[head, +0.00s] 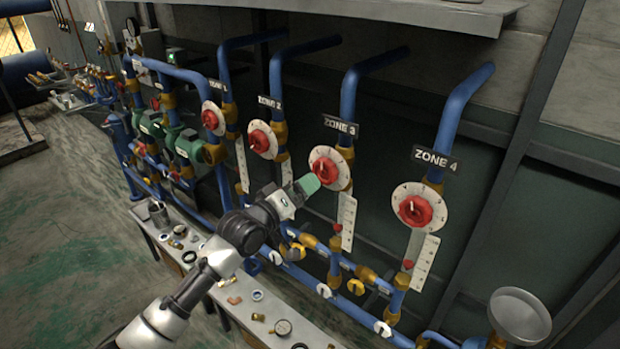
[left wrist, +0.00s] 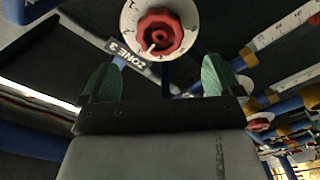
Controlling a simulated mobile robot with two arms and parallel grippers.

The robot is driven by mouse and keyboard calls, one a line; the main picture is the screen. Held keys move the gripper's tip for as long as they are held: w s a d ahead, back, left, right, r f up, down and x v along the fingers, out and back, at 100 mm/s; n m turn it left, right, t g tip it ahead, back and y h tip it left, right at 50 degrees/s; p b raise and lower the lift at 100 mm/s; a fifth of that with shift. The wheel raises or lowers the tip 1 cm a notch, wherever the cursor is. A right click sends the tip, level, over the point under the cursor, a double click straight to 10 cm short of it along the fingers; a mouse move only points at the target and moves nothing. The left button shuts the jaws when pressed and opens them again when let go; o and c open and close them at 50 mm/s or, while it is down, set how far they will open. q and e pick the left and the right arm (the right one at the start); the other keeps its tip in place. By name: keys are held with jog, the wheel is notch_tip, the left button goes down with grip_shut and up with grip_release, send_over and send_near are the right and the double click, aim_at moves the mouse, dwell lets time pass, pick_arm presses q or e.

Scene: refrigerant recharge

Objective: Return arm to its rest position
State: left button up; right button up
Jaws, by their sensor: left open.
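My left arm comes in from the bottom of the head view. Its gripper (head: 307,184), with green fingertips, is just in front of the red Zone 3 knob (head: 326,171) on its round white dial. In the left wrist view the gripper (left wrist: 158,76) is open, its fingers wide apart with nothing between them. The Zone 3 knob (left wrist: 158,35) lies beyond the fingertips, apart from them. The Zone 3 label (left wrist: 127,53) appears upside down there. My right gripper is not in view.
The Zone 4 dial (head: 416,209) and Zone 2 dial (head: 262,141) flank Zone 3 on blue pipes. White gauge strips hang below the dials. A bench (head: 232,309) with several loose fittings stands beneath the pipes. Open floor (head: 60,240) lies at left.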

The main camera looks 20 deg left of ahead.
pick_arm(q)
notch_tip(320, 180, down, 20)
jog(key=s+a+f+g+y+b, duration=0.1)
jog(key=s+a+g+y+b, duration=0.1)
jog(key=a+g+y, duration=0.1)
jog(key=s+a+f+m+g+y+b, duration=0.1)
jog(key=s+f, duration=0.3)
jog(key=f, duration=0.3)
jog(key=s+f+m+g, duration=0.15)
jog(key=s+f, duration=0.25)
jog(key=f, duration=0.4)
jog(key=s+a+f+g+y+b, duration=0.1)
jog(key=s+f+g, duration=0.1)
jog(key=s+f, duration=0.35)
jog(key=s+d+f+m+g+y+b, duration=0.1)
jog(key=s+f+m+g+b, duration=0.3)
jog(key=s+f, duration=1.4)
jog(key=s+d+f+m+g, duration=0.1)
jog(key=s+f+g, duration=0.1)
jog(key=s, duration=0.8)
jog(key=s+d+f+g, duration=0.2)
jog(key=s+f, duration=0.3)
jog(key=s, duration=0.5)
jog(key=shift+s+f+m+p, duration=0.15)
jog(key=shift+s+m+p, duration=0.2)
jog(key=shift+g, duration=0.25)
